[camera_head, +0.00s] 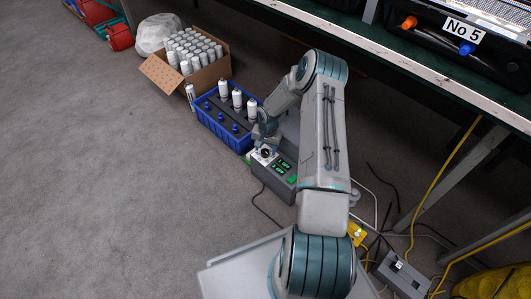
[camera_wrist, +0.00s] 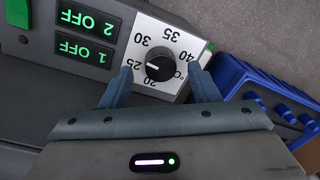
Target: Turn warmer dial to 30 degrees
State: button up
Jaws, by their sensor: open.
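The warmer dial is a round black knob (camera_wrist: 159,68) with a white pointer mark, on a white plate (camera_wrist: 180,30) numbered from 20 to 40 with °C. The mark points left in the wrist view, at about 25. In the head view the dial (camera_head: 266,153) is on top of the grey warmer control box (camera_head: 281,186). My gripper (camera_wrist: 160,72) is open, with one blue-grey finger on each side of the knob. I see gaps between fingers and knob; I cannot tell the height of the fingertips. In the head view my gripper (camera_head: 264,138) is right by the dial.
Green displays (camera_wrist: 85,35) read "1 OFF" and "2 OFF". A blue crate (camera_head: 212,128) with white bottles adjoins the box. A cardboard box (camera_head: 163,75) of white cans stands behind. A shelf (camera_head: 440,65) overhangs at right; cables lie beneath. Floor at left is clear.

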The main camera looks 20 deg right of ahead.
jog(key=shift+f, duration=0.75)
jog(key=c, duration=1)
jog(key=shift+m, duration=2.4)
jog(key=o, duration=1)
